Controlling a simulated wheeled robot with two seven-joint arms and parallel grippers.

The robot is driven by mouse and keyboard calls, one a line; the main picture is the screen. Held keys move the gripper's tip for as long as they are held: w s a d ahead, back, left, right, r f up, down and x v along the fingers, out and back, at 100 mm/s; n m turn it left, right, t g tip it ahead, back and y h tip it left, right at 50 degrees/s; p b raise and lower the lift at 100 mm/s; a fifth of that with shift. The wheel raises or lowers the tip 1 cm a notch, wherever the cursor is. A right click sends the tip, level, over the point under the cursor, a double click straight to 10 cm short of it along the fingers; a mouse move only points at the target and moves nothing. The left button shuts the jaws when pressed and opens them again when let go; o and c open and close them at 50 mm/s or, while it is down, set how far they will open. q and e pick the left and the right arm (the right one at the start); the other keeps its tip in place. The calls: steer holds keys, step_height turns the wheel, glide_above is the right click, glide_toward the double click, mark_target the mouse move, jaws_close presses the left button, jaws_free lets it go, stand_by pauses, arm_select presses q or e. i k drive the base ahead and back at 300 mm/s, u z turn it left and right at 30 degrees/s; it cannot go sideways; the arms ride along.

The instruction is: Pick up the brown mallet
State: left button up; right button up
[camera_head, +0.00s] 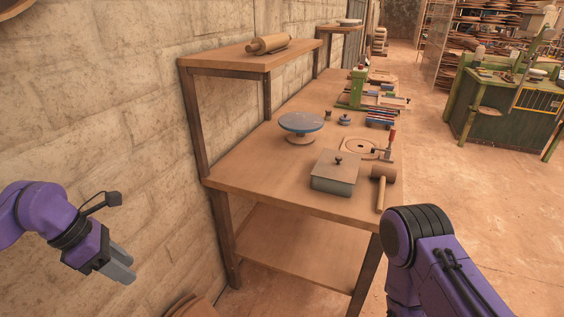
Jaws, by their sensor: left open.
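The brown mallet (383,176) lies on the wooden workbench (240,178) near its front right corner, its head toward the back and its handle pointing toward me. A grey lidded box stands just left of it. My left gripper (121,272) is at the lower left, open and empty, in front of the wall and well apart from the bench and mallet. My right arm (440,262) shows at the lower right, in front of the bench's corner; its gripper is out of view.
The grey box (333,176) has a knobbed lid. Behind it stand a blue-topped turntable (300,122) and a red-handled clamp (391,140). A raised shelf holds a rolling pin (268,43). A green machine (508,105) stands at right; floor between is clear.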

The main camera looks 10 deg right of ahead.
mark_target(384, 174)
steer(key=z, duration=0.95)
steer(key=i, duration=1.2)
steer(key=z, duration=0.8)
steer(key=i, duration=0.35)
steer(key=z, duration=0.15)
